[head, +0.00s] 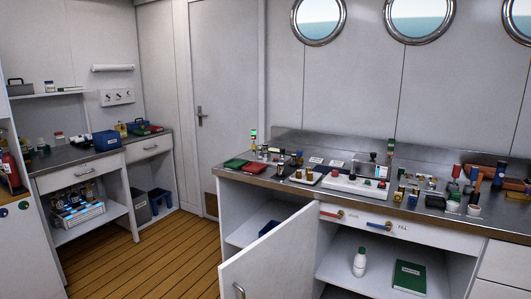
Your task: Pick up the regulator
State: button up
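My gripper is not in view. A long metal-topped counter (330,150) stands at the right with many small parts on it. A white fill panel (353,186) with small fittings lies near its front middle. Small brass-coloured parts (400,193) stand just right of the panel. Several small dark, red and brass parts crowd the counter's right end. The regulator may be among these parts, but they are too small for me to tell which one it is.
A white cabinet door (270,255) hangs open below the counter into the floor space. A white bottle (360,262) and a green book (410,277) are on the shelf inside. A second worktop (75,155) stands at the left. The wooden floor (160,262) between is clear.

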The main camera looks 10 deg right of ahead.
aim_at(264, 146)
jog(key=i+j+u, duration=0.5)
jog(key=i+u, duration=0.15)
jog(key=u, duration=0.15)
jog(key=i+u, duration=0.45)
jog(key=i+j+u, duration=0.25)
jog(key=i, duration=0.85)
jog(key=i+l+z, duration=0.1)
jog(key=i+z, duration=0.75)
jog(key=z, duration=0.15)
jog(key=i+z, duration=0.15)
jog(key=z, duration=0.25)
jog(key=i+j+z, duration=0.1)
jog(key=z, duration=0.3)
jog(key=i+j+z, duration=0.15)
jog(key=z, duration=0.25)
jog(key=i+j+z, duration=0.1)
jog(key=z, duration=0.3)
jog(key=i+j+z, duration=0.15)
jog(key=z, duration=0.25)
jog(key=i+j+z, duration=0.2)
jog(key=z, duration=0.2)
jog(key=i+j+z, duration=0.25)
jog(key=z, duration=0.15)
jog(key=i+j+z, duration=0.15)
jog(key=j+z, duration=0.25)
